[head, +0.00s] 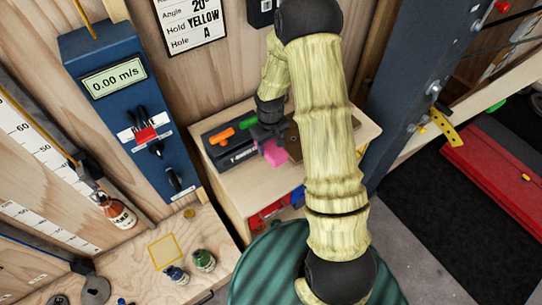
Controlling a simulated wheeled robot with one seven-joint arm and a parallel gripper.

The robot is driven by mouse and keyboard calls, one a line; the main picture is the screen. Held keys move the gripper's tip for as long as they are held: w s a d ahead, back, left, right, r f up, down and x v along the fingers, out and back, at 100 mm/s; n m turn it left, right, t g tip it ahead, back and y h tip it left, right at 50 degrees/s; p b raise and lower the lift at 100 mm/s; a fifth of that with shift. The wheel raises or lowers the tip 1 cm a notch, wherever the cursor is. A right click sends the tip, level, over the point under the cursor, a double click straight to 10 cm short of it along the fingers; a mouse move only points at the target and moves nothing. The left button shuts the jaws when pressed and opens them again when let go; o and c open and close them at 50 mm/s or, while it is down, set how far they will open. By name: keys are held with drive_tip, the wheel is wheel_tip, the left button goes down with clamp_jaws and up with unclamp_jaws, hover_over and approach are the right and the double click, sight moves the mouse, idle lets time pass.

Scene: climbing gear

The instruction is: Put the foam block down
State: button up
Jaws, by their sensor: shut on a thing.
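A small pink block (275,154), which looks like the foam block, shows at the end of my gripper (266,137). My gripper is shut on it, over the wooden cabinet top (238,178). The fingers are dark and small here, and my arm hides part of the area to the right. I cannot tell whether the block touches the cabinet top or hangs just above it.
A dark toolbox-like case (228,143) with orange and green pieces stands left of my gripper. Red and blue bins (268,212) sit below the cabinet top. A workbench (140,275) with small bottles (203,260) is at lower left. A blue instrument panel (130,110) stands at left.

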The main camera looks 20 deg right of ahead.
drive_tip(key=shift+f+p, duration=0.5)
drive_tip(key=shift+f, duration=1.9)
drive_tip(key=shift+f+p, duration=0.65)
drive_tip(key=shift+f, duration=1.5)
drive_tip(key=shift+f, duration=0.1)
drive_tip(key=o, duration=1)
drive_tip(key=shift+c, duration=0.2)
wheel_tip(320, 180, up, 11)
drive_tip(key=b, duration=0.3)
drive_tip(key=shift+f, duration=0.1)
drive_tip(key=shift+r+b, duration=0.35)
drive_tip(key=shift+r, duration=0.4)
